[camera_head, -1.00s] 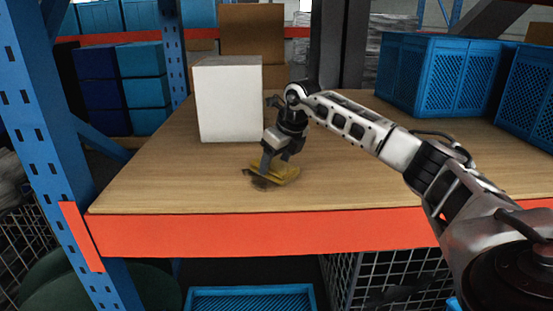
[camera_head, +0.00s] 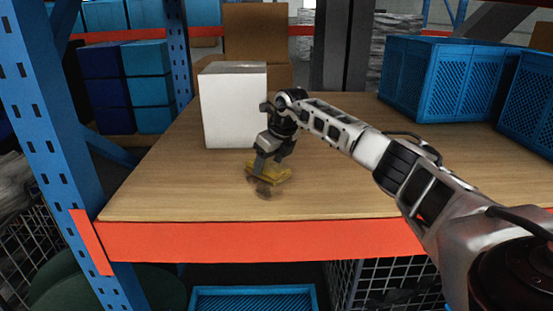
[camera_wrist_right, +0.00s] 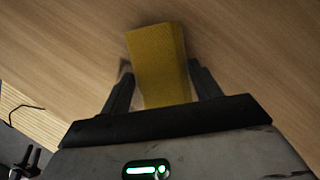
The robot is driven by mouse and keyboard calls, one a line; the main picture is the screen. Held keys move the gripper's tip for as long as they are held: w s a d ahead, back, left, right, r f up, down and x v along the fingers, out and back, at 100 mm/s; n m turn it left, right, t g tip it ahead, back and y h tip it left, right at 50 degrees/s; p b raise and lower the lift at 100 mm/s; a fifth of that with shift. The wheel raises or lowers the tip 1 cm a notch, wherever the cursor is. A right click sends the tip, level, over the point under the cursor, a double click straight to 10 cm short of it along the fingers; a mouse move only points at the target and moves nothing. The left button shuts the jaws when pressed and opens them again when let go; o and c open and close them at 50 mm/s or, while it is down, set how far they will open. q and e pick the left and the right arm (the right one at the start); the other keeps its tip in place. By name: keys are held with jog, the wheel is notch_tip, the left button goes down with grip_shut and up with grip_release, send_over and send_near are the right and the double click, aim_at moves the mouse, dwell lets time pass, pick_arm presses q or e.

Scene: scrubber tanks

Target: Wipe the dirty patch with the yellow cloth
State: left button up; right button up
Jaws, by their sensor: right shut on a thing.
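The yellow cloth (camera_head: 270,172) is held low at the wooden shelf board, and it also shows in the right wrist view (camera_wrist_right: 158,62). My right gripper (camera_head: 266,163) is shut on it, with a finger on each side of the cloth in the right wrist view (camera_wrist_right: 164,88). The dirty patch (camera_head: 263,189) is a dark smudge on the board just in front of the cloth, towards the shelf's front edge. The cloth may cover part of it. I cannot tell whether the cloth touches the board. My left gripper is not in view.
A white box (camera_head: 234,110) stands close behind and left of the gripper. Blue crates (camera_head: 433,75) stand at the back right. A blue rack post (camera_head: 50,110) rises at the left. An orange beam (camera_head: 260,242) edges the front. The board left of the cloth is clear.

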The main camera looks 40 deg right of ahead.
jog(key=shift+s+a+f+p, duration=0.1)
jog(key=shift+s+a+p, duration=0.2)
jog(key=shift+s+a, duration=0.75)
jog(key=shift+s+a+p, duration=0.25)
jog(key=shift+s+a, duration=0.6)
jog(key=shift+s, duration=0.4)
jog(key=shift+s+a, duration=0.7)
jog(key=shift+s, duration=0.1)
jog(key=shift+s+a, duration=1.3)
jog(key=shift+s, duration=0.2)
jog(key=shift+w+a, duration=0.85)
jog(key=shift+a, duration=0.15)
jog(key=shift+w+d, duration=0.55)
jog(key=shift+w, duration=0.25)
jog(key=shift+w+d, duration=1)
jog(key=shift+w, duration=0.2)
jog(key=shift+w+d, duration=1)
jog(key=shift+w, duration=0.15)
jog(key=shift+w+d, duration=1.3)
jog(key=shift+w, duration=0.15)
jog(key=shift+f, duration=0.1)
